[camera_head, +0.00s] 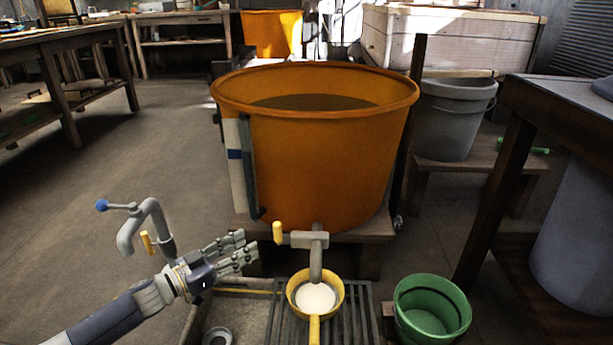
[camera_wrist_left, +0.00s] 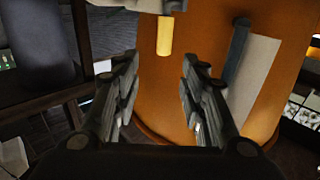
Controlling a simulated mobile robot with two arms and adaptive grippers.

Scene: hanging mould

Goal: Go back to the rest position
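My left gripper (camera_head: 247,249) is left of the orange vat's tap, over the edge of the trough. Its two fingers (camera_wrist_left: 160,75) stand apart in the left wrist view, with nothing between them. The big orange vat (camera_head: 322,165) stands on a low wooden stand. Its grey tap (camera_head: 313,240) has a yellow handle (camera_head: 278,232), which also shows beyond the fingers in the left wrist view (camera_wrist_left: 165,36). Below the tap is a yellow ladle (camera_head: 339,300) with white contents. My right gripper is not in view.
A slatted grate (camera_head: 365,325) lies under the ladle. A green bucket (camera_head: 430,305) is to its right. A grey curved tap with a blue knob (camera_head: 150,215) rises beside my left arm. A dark table (camera_head: 560,110) stands at right; open floor (camera_head: 100,200) lies at left.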

